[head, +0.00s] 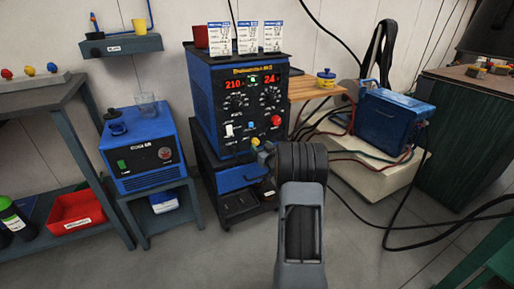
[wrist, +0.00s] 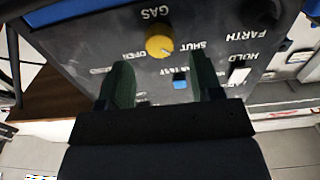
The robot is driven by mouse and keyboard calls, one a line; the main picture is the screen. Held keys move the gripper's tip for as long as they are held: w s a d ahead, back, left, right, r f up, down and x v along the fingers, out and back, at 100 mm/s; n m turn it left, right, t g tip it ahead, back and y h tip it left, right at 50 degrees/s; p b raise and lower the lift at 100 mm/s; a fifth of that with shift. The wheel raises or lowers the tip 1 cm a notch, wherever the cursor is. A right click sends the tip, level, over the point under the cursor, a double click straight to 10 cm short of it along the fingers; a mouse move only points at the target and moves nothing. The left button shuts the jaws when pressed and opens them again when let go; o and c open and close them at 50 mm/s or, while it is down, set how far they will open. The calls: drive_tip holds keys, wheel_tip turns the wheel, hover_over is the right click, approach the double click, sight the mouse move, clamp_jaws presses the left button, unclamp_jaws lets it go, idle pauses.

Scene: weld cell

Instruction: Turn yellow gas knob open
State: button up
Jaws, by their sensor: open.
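The yellow gas knob (wrist: 159,39) sits on the dark front panel of the blue welder in the wrist view, below an upside-down GAS label. OPEN is printed to its lower left and SHUT to its right. A small mark on the knob seems to point lower right, towards SHUT. My gripper (wrist: 163,76) is open and empty, its two dark green fingers short of the knob and apart from it. In the head view the knob (head: 255,142) shows small, low on the welder (head: 236,100), just left of my arm, which largely hides the gripper.
A blue rocker (wrist: 180,80) lies between the fingers in the wrist view, and a white switch (wrist: 239,73) is to the right. Cables and a blue case (head: 388,116) are on the right.

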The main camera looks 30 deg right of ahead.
sight(257, 143)
drive_tip(key=shift+w+d+b, duration=0.2)
drive_tip(key=shift+w+b, duration=0.2)
drive_tip(key=shift+w, duration=1.55)
drive_tip(key=c, duration=0.9)
